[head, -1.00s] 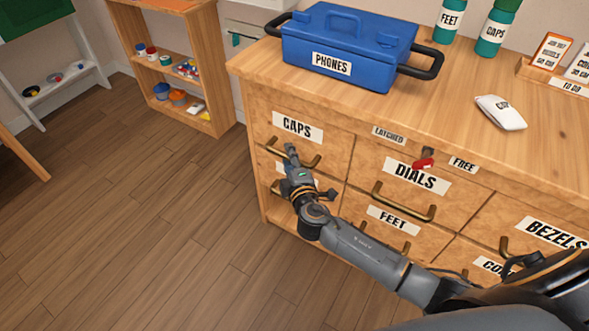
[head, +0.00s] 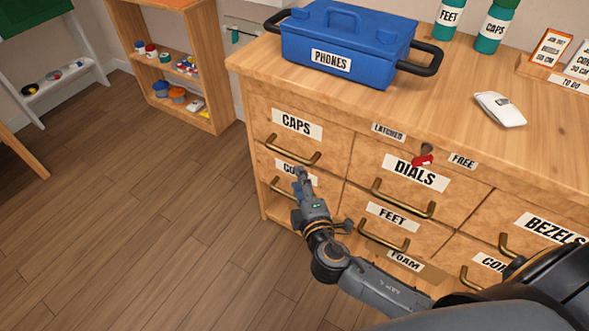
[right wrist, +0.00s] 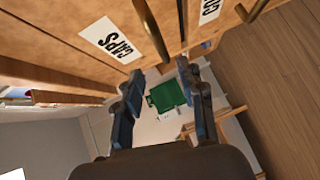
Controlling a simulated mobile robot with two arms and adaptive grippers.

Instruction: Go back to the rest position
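My right gripper (head: 300,183) is in front of the chest of drawers (head: 262,212), by the label of the drawer below CAPS. In the right wrist view its two fingers (right wrist: 161,98) are spread apart with nothing between them. The CAPS drawer (head: 333,148) is shut, and its brass handle (head: 291,152) is clear of the gripper. The CAPS label (right wrist: 110,38) also shows in the right wrist view, beyond the fingers. My left gripper does not show in either view.
A red latch (head: 422,160) sits between LATCHED and FREE labels. A shelf unit (head: 226,70) stands behind. The floor (head: 130,230) at left is clear.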

